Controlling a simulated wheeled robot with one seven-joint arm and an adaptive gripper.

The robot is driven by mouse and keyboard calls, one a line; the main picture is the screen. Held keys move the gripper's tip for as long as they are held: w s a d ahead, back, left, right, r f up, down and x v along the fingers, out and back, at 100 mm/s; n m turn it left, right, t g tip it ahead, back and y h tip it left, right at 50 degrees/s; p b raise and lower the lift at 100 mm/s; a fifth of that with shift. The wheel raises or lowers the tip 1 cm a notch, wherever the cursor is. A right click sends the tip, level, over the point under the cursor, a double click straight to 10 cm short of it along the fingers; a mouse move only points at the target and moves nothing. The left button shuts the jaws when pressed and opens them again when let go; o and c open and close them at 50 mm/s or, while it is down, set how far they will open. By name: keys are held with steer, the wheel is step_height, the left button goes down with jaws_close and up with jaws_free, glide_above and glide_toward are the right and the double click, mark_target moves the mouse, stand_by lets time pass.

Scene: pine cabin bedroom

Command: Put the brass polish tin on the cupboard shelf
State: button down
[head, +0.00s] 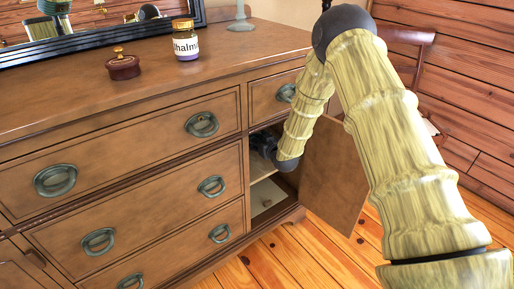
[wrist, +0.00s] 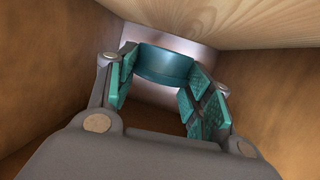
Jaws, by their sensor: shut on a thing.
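The cupboard (head: 272,190) in the dresser's right end stands open, with a pale shelf (head: 262,168) across its inside. My gripper (head: 264,145) reaches into the space above this shelf, mostly hidden by my arm and the cupboard frame. In the wrist view my gripper (wrist: 166,75) has its teal-padded fingers shut on a round dark-teal tin (wrist: 165,64), apparently the brass polish tin. Its label is not readable, and the tin is hidden in the head view. Pale wood (wrist: 225,20) shows close beside the tin; I cannot tell whether they touch.
The cupboard door (head: 333,175) is swung open to the right of my forearm. Brown walls (wrist: 50,75) close in around my gripper. On the dresser top are a labelled jar (head: 186,45), a dark red lidded pot (head: 123,67) and a mirror (head: 100,38).

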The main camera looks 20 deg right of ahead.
step_height(320, 180, down, 3)
steer(key=shift+f+b, duration=0.15)
steer(key=shift+b, duration=0.2)
steer(key=shift+s+a+f, duration=0.1)
steer(key=shift+f, duration=0.35)
